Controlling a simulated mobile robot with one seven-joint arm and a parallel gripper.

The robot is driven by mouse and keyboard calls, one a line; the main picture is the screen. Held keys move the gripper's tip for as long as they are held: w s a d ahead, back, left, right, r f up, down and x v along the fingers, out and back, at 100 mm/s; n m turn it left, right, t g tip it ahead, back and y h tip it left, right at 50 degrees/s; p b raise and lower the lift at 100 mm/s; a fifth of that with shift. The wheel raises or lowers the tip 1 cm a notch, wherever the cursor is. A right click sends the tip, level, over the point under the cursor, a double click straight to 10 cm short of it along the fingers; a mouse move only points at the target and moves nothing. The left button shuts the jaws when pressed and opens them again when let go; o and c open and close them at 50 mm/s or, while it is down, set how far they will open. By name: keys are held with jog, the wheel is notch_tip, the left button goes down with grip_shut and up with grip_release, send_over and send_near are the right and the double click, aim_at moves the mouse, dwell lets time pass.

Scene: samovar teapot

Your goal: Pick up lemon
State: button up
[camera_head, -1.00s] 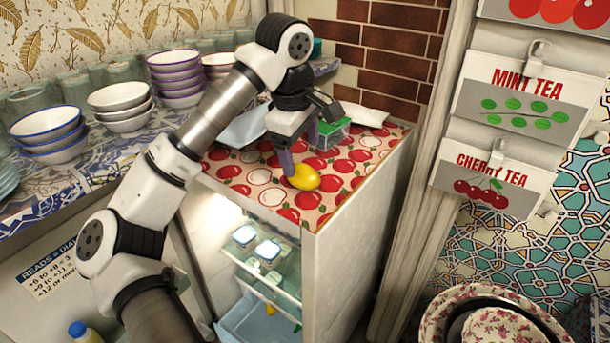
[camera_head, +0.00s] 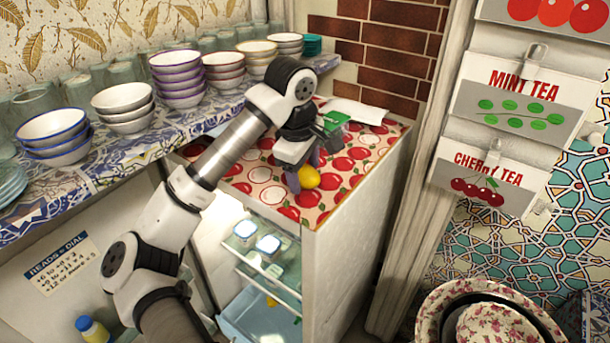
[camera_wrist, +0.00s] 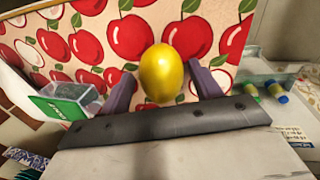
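The yellow lemon (camera_head: 309,178) lies on the apple-patterned top (camera_head: 345,185) of the small fridge, near its front edge. My gripper (camera_head: 302,173) is low over the top, with its fingers around the lemon and hiding part of it. In the wrist view the lemon (camera_wrist: 161,73) sits between the two purple-grey fingers of my open gripper (camera_wrist: 160,70). Narrow gaps show between lemon and fingers on both sides. The lemon's underside contact with the cloth is not clear.
A green-lidded clear box (camera_wrist: 65,101) stands beside the left finger in the wrist view. The open fridge below holds jars on a glass shelf (camera_head: 262,270). Stacked bowls (camera_head: 178,80) line the shelf at left. A brick wall (camera_head: 380,55) stands behind.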

jog(key=c, duration=0.7)
jog(key=shift+r, duration=0.15)
jog(key=shift+c, duration=0.2)
